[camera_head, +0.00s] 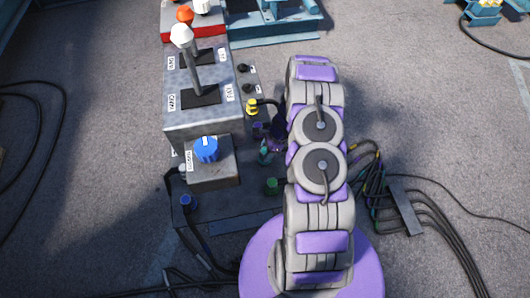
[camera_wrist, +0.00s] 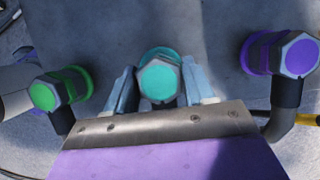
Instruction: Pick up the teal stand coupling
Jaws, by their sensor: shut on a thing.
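The teal stand coupling (camera_wrist: 158,80) has a round teal cap with a grey hex nut. In the wrist view it sits between the two blue-grey fingers of my gripper (camera_wrist: 160,92), which is shut on it. In the head view a teal part (camera_head: 265,154) shows just left of my arm, close to the grey stand plate (camera_head: 225,207). My gripper is mostly hidden there by the arm. I cannot tell whether the coupling is clear of the stand.
A green coupling (camera_wrist: 44,95) is left of the gripper and a purple coupling (camera_wrist: 285,52) is right of it. A lever box (camera_head: 215,120) with a blue knob (camera_head: 206,149) stands left of my arm. Black cables (camera_head: 440,215) lie on the right floor.

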